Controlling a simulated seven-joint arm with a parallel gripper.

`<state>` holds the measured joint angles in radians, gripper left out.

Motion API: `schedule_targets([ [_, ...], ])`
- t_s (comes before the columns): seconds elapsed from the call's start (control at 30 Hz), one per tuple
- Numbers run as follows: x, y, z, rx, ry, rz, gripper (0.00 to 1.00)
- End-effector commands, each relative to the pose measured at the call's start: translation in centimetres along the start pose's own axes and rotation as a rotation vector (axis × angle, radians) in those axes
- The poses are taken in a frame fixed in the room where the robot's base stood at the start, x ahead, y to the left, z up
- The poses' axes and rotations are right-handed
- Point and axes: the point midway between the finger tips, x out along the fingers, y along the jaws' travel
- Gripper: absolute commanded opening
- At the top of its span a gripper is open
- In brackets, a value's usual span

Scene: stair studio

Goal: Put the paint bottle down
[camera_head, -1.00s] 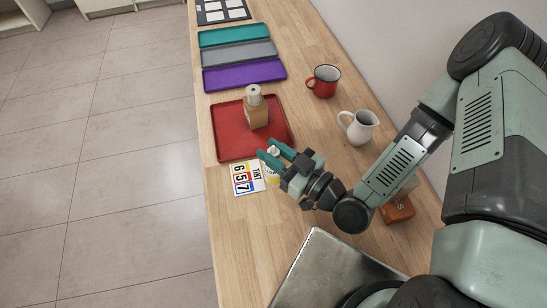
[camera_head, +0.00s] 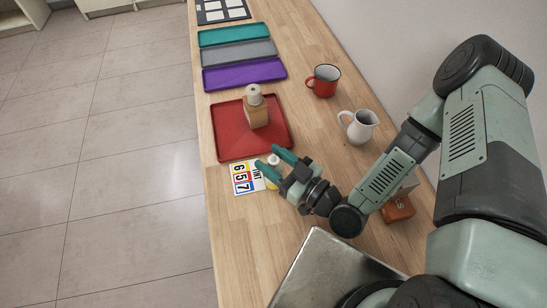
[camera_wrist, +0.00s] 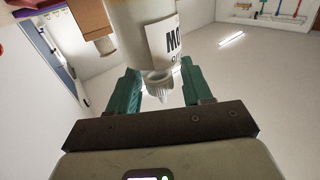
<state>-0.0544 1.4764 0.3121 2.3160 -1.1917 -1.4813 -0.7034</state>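The paint bottle (camera_head: 271,184) is white with a pointed nozzle cap and some yellow low on its body. It stands upright on the bench beside the number card (camera_head: 245,178), partly hidden by my gripper (camera_head: 268,158). In the wrist view the paint bottle (camera_wrist: 143,32) appears upside down, with part of a black-lettered label showing. My gripper's two green fingers are spread on either side of the bottle, with gaps beside its nozzle. The fingers look open. The bottle's contact with the bench is hard to see.
A white jug (camera_head: 358,127) and red mug (camera_head: 323,81) stand to the right. A brown box (camera_head: 398,208) and metal plate (camera_head: 318,262) are nearer. Purple, grey and teal trays lie farther back.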

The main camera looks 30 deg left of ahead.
Motion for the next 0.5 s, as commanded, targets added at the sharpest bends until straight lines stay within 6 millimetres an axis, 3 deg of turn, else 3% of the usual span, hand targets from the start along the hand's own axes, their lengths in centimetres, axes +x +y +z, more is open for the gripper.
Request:
schedule_targets([
  [0.3, 0.0, 0.0, -0.1, 0.0, 0.0, 0.0, 0.54],
  [0.43, 0.0, 0.0, -1.1, -0.002, -0.001, -0.001, 0.54],
  [0.5, -1.1, 0.1, -1.0, 0.001, -0.004, 0.003, 0.54],
])
